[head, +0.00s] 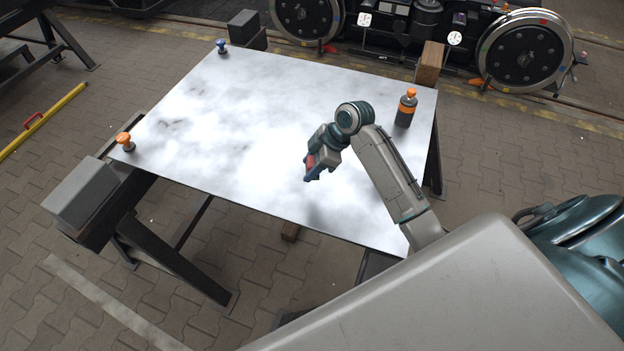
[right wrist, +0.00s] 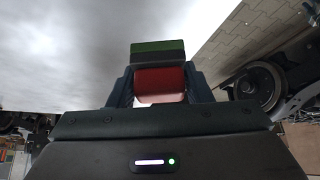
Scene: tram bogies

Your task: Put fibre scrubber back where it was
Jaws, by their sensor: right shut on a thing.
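The fibre scrubber, a small block with a red body and a green layer, is between the fingers of my right gripper (head: 311,170). In the right wrist view the scrubber (right wrist: 160,84) sits between both fingers, its green layer beyond the red part. In the head view only a little red of the scrubber (head: 310,161) shows; the gripper hides the rest. The right gripper is shut on it and appears to be above the front right part of the pale, cloudy tabletop (head: 240,120). My left gripper is not in view.
A dark bottle with an orange band and cap (head: 405,112) stands near the right edge. An orange knob (head: 124,140) is at the left corner and a blue knob (head: 221,46) at the far left corner. The middle is clear. Wheelsets (head: 527,50) stand behind.

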